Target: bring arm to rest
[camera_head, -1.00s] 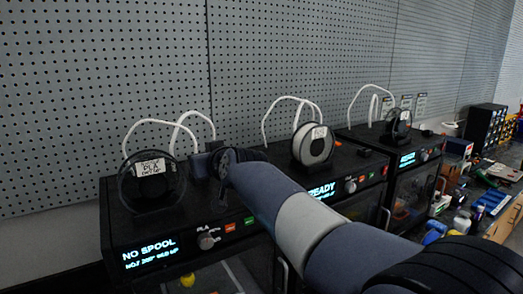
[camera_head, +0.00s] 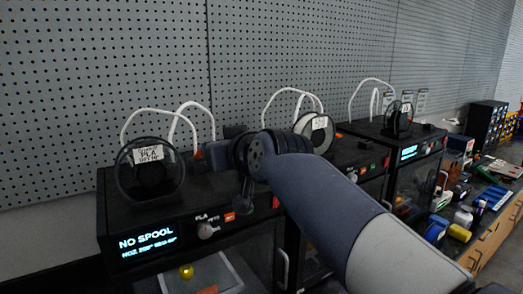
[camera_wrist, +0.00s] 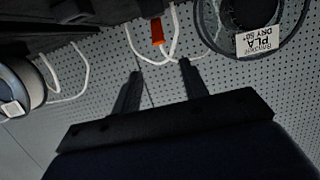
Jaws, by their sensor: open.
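My gripper (camera_wrist: 159,70) shows in the wrist view with its two dark fingers apart and nothing between them. In the head view my arm reaches from the lower right to in front of the printers, and its wrist joint hides most of the gripper. The gripper is to the right of a dark, empty-looking spool (camera_head: 150,188) labelled PLA, above the left printer (camera_head: 112,212). The spool also shows upside down in the wrist view (camera_wrist: 285,50). I cannot see the fingers touching anything.
The left printer's screen reads NO SPOOL. A white spool (camera_head: 325,136) sits on the middle printer, partly behind my arm. The right printer (camera_head: 425,140) and a cluttered bench (camera_head: 490,220) stand at right. Pegboard (camera_head: 300,50) rises behind. White tubes (camera_head: 130,118) arch above the printers.

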